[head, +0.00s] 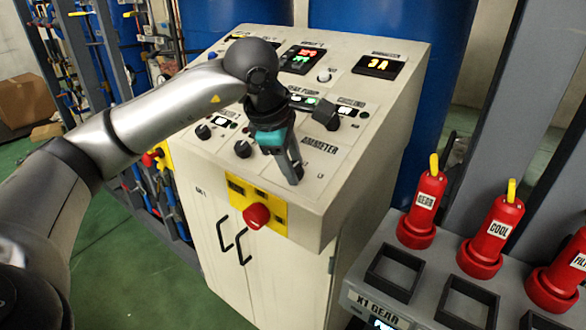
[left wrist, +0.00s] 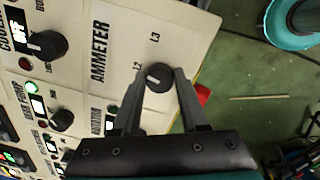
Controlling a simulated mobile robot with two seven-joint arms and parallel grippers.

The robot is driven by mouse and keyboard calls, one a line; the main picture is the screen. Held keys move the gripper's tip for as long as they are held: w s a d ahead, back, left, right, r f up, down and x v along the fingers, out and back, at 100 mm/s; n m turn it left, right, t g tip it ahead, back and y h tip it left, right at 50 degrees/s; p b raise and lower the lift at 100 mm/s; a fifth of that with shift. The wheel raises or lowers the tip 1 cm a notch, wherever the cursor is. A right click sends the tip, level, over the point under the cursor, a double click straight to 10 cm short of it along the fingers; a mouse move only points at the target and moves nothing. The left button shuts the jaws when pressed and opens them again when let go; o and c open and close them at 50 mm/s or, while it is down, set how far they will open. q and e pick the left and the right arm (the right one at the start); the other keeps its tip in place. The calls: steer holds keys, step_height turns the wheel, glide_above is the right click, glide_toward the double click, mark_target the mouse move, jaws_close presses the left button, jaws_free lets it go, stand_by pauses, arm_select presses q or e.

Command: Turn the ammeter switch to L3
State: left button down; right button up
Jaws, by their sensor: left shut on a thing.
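The ammeter switch (left wrist: 158,77) is a round black knob on the cream panel, next to the printed word AMMETER. The labels L2 (left wrist: 137,67) and L3 (left wrist: 155,37) sit beside it. A pale mark on the knob lies on its side toward L2. My left gripper (head: 294,176) is shut on the knob, with one finger on each side of it; the fingers also show in the left wrist view (left wrist: 160,88). In the head view the fingers hide most of the knob. My right gripper is not in view.
Blue tanks (head: 437,80) stand behind.

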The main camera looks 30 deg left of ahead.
arm_select(q)
steer(key=m+b, duration=0.1)
steer(key=m, duration=0.3)
steer(key=shift+m, duration=0.3)
steer(key=shift+m+b, duration=0.35)
steer(key=shift+m, duration=2.25)
steer(key=shift+c, duration=2.2)
jaws_free()
steer(key=shift+s, duration=0.1)
steer(key=p+v, duration=0.1)
steer(key=v, duration=1.4)
steer(key=shift+a+r, duration=0.15)
steer(key=shift+a, duration=0.15)
